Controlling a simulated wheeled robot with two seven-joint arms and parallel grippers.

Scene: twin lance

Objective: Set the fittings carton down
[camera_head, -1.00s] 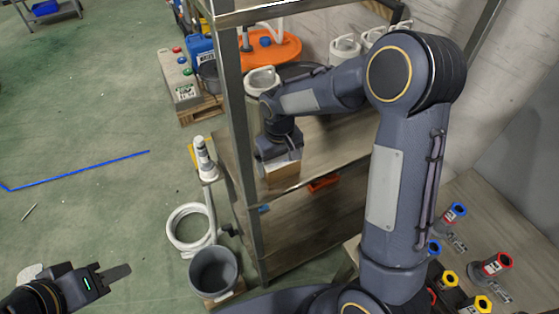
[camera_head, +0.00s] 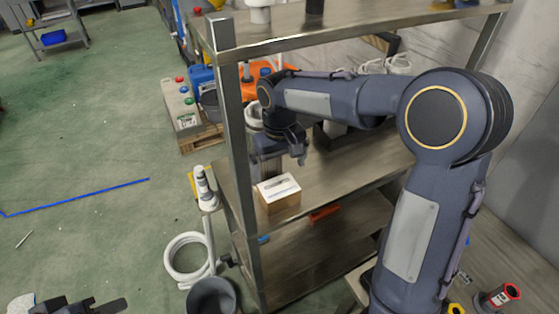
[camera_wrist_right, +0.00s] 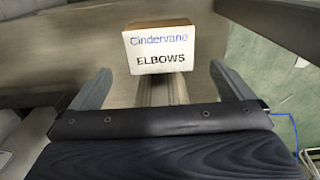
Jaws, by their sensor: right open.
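The fittings carton (camera_head: 279,193) is a small brown box with a white top. It stands upright on the middle board of the metal shelf (camera_head: 325,167), near its front left corner. In the right wrist view the carton (camera_wrist_right: 160,48) shows a white label reading "Cindervane ELBOWS". My right gripper (camera_head: 283,164) is open and empty, behind and above the carton. In the wrist view the carton lies beyond the open fingers, apart from them. My left gripper (camera_head: 95,306) is partly cut off at the bottom left, so its jaws cannot be judged.
A shelf post (camera_head: 235,150) stands just left of the carton. The top board (camera_head: 350,30) is above my right forearm. An orange item (camera_head: 323,213) is on the lower level. A grey bucket (camera_head: 211,297) and white hose ring (camera_head: 187,258) are on the floor at left.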

